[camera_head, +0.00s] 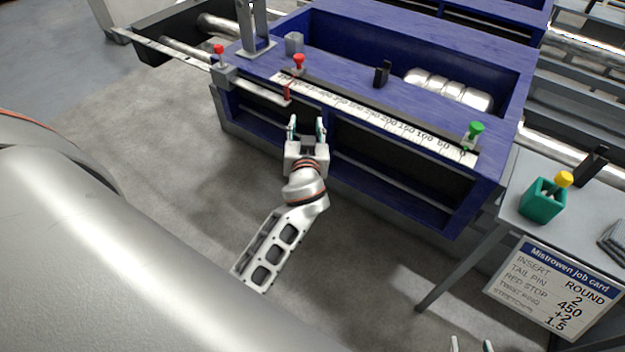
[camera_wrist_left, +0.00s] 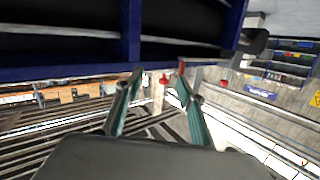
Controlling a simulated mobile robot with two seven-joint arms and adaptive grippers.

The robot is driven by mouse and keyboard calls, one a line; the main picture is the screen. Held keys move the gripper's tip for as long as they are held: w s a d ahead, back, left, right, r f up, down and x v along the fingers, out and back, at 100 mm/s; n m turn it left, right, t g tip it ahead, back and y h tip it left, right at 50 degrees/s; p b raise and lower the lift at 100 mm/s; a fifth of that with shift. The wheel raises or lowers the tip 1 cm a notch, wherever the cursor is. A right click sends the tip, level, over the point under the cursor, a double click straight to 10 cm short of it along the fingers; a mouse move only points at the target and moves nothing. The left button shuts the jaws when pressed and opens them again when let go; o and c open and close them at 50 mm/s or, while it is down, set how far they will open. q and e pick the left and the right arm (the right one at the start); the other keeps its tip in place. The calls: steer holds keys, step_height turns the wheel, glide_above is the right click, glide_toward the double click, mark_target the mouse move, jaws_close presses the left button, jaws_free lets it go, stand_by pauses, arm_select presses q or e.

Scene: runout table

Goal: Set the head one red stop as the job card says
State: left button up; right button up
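The blue table carries a white scale (camera_head: 380,118) whose numbers rise toward the left. A red-knobbed stop (camera_head: 298,62) stands near its left end, with a red pointer piece (camera_head: 288,92) below it; the exact reading is too small to tell. A second red knob (camera_head: 219,49) tops a grey block further left. The job card (camera_head: 553,290) reads red stop 450. My left gripper (camera_head: 306,124) is open and empty, in front of the table edge, below the red stop and apart from it. In the wrist view, a small red part (camera_wrist_left: 165,78) shows between its fingers. My right gripper's fingertips (camera_head: 472,345) show apart at the bottom edge.
A green-knobbed stop (camera_head: 476,130) sits at the scale's right end. A black upright piece (camera_head: 382,73) and a grey block (camera_head: 293,43) stand on the table. A green box (camera_head: 542,200) with a yellow knob stands on the right side table. The floor in front is clear.

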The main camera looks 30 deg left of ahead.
arm_select(q)
steer(key=s+d+f+m+h, duration=0.4)
steer(key=s+d+f, duration=0.1)
steer(key=f, duration=0.4)
steer(key=shift+s+d+f+g+p, duration=0.15)
steer(key=shift+s+d+g+p, duration=0.25)
steer(key=shift+s, duration=0.5)
steer(key=shift+a, duration=0.1)
